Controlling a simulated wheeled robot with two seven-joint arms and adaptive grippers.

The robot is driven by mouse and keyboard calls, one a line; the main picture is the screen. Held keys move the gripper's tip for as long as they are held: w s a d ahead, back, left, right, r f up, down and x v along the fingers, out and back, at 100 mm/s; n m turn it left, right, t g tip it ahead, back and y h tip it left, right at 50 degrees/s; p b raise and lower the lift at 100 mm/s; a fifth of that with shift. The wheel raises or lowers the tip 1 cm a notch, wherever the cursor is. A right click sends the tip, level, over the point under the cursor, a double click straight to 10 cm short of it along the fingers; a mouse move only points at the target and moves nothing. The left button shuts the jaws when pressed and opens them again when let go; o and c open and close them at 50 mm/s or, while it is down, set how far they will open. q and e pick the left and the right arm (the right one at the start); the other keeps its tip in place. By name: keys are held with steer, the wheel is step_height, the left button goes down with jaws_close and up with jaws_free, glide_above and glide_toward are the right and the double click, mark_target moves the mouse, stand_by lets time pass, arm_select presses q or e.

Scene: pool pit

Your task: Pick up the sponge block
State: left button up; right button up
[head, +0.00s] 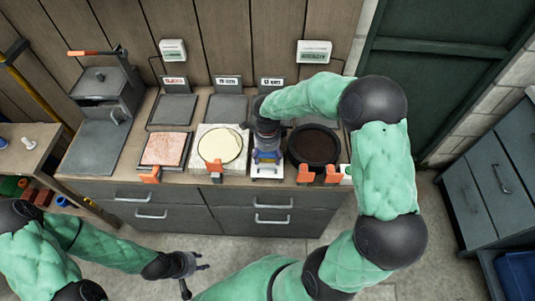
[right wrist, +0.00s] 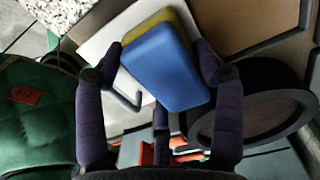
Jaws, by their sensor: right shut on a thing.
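The sponge block (right wrist: 165,65) is blue with a yellow layer. In the right wrist view it sits between the fingers of my right gripper (right wrist: 158,62), which is shut on it. In the head view my right gripper (head: 267,147) points down over the counter, with the sponge block (head: 267,157) partly hidden beneath it. A white plate (head: 267,172) lies below the sponge; I cannot tell whether they touch. My left gripper (head: 197,279) is open and empty, low over the floor in front of the drawers.
Left of the sponge are a pale speckled slab with a cream disc (head: 220,146) and a pink slab (head: 165,149). Close on the right is a round black pan (head: 314,146) with dark contents. Orange pieces (head: 306,174) line the counter's front edge. Grey scales stand behind.

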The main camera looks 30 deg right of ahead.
steer(key=shift+r+p, duration=0.35)
steer(key=shift+r, duration=0.25)
step_height(320, 180, up, 3)
steer(key=shift+f+p, duration=0.2)
steer(key=shift+p, duration=0.45)
steer(key=s+a+r+p, duration=0.2)
steer(key=s+a+r, duration=0.1)
steer(key=s, duration=0.3)
steer(key=s+a+r+p, duration=0.2)
steer(key=s+a+r, duration=0.1)
steer(key=s+r, duration=0.3)
steer(key=shift+s+a, duration=0.25)
steer(key=shift+r, duration=0.1)
